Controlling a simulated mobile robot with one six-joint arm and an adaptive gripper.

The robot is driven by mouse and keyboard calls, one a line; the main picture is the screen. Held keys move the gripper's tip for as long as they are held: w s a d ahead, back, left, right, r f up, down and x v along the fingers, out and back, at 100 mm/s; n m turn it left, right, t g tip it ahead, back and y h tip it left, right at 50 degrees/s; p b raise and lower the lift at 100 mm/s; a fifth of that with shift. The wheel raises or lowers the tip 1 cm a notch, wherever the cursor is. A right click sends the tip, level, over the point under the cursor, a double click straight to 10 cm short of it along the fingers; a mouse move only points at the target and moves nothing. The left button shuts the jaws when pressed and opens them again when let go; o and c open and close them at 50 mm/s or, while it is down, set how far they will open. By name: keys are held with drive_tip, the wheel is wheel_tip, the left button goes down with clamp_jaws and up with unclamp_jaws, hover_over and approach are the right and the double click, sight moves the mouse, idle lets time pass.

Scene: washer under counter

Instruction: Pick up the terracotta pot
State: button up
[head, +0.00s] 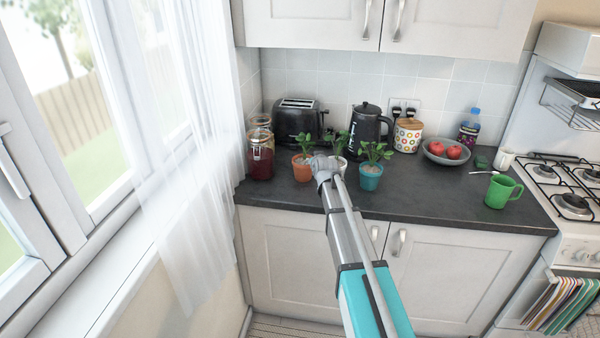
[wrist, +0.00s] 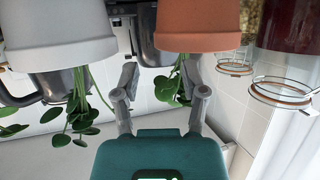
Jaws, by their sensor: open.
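The terracotta pot (head: 301,171) holds a small green plant and stands upright on the dark counter, just left of my gripper (head: 323,166) in the head view. The wrist view is upside down. There the terracotta pot (wrist: 200,25) hangs at the top, right of centre, with its leaves below the rim. My gripper (wrist: 162,72) is open and empty. Its fingertips are near the pot's rim, with the pot mostly toward the right finger and not centred between them. Whether a finger touches it I cannot tell. A white pot (wrist: 60,35) is left of the fingers.
A teal pot (head: 370,178) stands right of my gripper. Jars (head: 260,160) stand to the left, a toaster (head: 296,122) and kettle (head: 368,128) behind. A bowl of red fruit (head: 447,160) and a green mug (head: 500,190) are farther right. The front counter is mostly clear.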

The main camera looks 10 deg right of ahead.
drive_tip(key=shift+w, duration=0.2)
drive_tip(key=shift+b+x, duration=0.95)
drive_tip(key=shift+x, duration=1.55)
drive_tip(key=shift+a, duration=0.15)
clamp_jaws()
